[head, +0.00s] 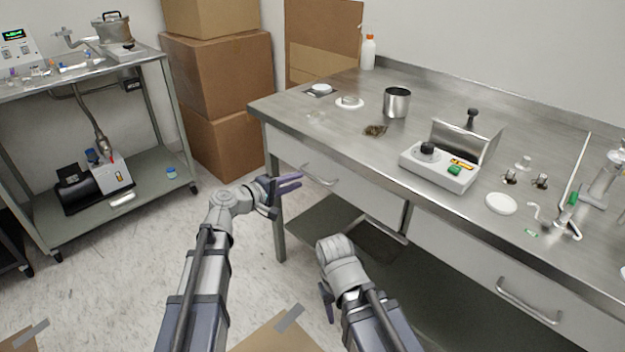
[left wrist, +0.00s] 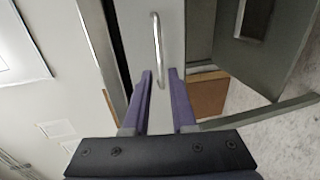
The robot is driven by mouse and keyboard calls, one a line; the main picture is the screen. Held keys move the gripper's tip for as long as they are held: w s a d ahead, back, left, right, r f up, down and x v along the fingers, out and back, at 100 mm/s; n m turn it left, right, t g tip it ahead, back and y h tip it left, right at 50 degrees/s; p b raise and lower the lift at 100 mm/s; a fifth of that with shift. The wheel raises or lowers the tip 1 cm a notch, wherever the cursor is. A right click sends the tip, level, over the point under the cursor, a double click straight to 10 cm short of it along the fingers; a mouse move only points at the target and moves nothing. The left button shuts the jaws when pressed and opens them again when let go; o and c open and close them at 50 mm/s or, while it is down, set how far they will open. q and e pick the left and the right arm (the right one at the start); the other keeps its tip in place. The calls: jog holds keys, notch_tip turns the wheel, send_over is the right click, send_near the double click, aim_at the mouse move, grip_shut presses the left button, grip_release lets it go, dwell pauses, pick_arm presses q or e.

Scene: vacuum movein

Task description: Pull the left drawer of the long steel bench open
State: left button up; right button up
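The long steel bench (head: 410,165) stands on the right in the head view. Its left drawer (head: 355,194) has a light grey front with a bar handle (head: 320,175) and looks shut. My left gripper (head: 290,182) is in front of this drawer, its purple fingers pointing at the handle. In the left wrist view, the left gripper (left wrist: 160,72) is open. The handle (left wrist: 157,40) shows between its fingers at one end; I cannot tell whether they touch. My right gripper (head: 327,300) hangs low in front of the bench, mostly hidden by its wrist.
The bench's right drawer has its own handle (head: 528,300). The bench top holds a steel beaker (head: 396,103), a hotplate-like device (head: 440,166) and small glassware. A cart (head: 120,210) stands at left, cardboard boxes (head: 225,100) behind. Floor left of the bench is clear.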

aim_at(313, 175)
pick_arm(q)
jog(key=b+x, duration=0.1)
jog(key=x, duration=0.6)
jog(key=shift+w+d, duration=0.1)
jog(key=shift+d, duration=0.05)
jog(key=shift+c, duration=0.2)
grip_shut()
dwell(1.0)
